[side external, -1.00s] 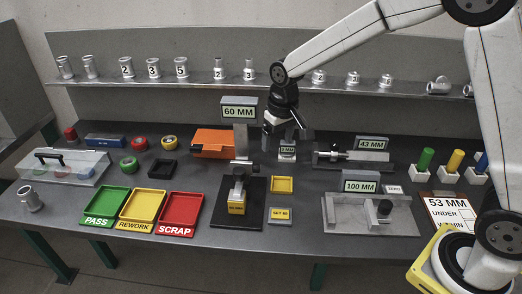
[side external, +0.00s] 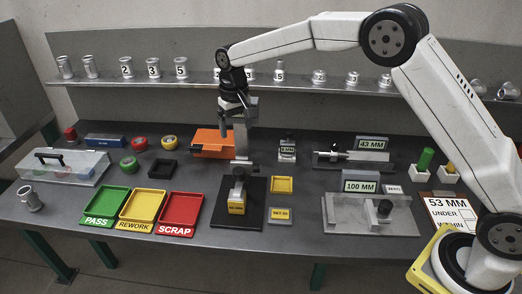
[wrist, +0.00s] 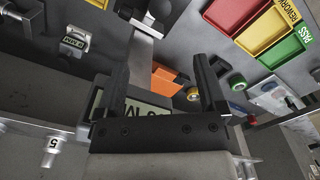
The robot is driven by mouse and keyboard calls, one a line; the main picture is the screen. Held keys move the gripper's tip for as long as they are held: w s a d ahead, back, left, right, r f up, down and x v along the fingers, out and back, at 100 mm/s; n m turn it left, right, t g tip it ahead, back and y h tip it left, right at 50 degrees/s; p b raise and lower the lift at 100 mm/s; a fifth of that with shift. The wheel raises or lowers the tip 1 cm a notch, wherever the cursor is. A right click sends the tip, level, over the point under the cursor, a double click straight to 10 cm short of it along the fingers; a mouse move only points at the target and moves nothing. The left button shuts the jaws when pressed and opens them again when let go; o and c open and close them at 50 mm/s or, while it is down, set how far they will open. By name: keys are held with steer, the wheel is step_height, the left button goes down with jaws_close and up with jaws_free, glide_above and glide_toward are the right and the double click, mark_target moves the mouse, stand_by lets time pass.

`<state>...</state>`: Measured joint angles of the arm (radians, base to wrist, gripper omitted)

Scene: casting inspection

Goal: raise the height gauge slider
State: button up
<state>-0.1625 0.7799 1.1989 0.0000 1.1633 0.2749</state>
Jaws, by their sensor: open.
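The height gauge is a grey upright column (side external: 241,143) behind a black base plate (side external: 256,208). A small slider (side external: 240,167) with a dark arm sits low on the column, above a yellow-fronted block (side external: 236,207). My gripper (side external: 234,126) is open, pointing down at the top of the column, in front of its display. In the wrist view my gripper (wrist: 162,55) shows two spread black fingers. The column (wrist: 142,48) passes between them, nearer the left one. The display (wrist: 135,108) is partly hidden by the gripper body. I cannot tell whether a finger touches the column.
An orange block (side external: 208,143) stands just left of the column. Green, yellow and red trays (side external: 180,208) lie front left. A 100 MM display (side external: 360,182) and a grey fixture stand at right. A shelf (side external: 300,87) of numbered metal parts runs behind.

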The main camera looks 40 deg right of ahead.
mark_target(239, 170)
steer(key=shift+f, duration=0.15)
step_height(239, 170, down, 15)
steer(key=shift+f, duration=0.1)
stand_by(0.8)
jaws_close()
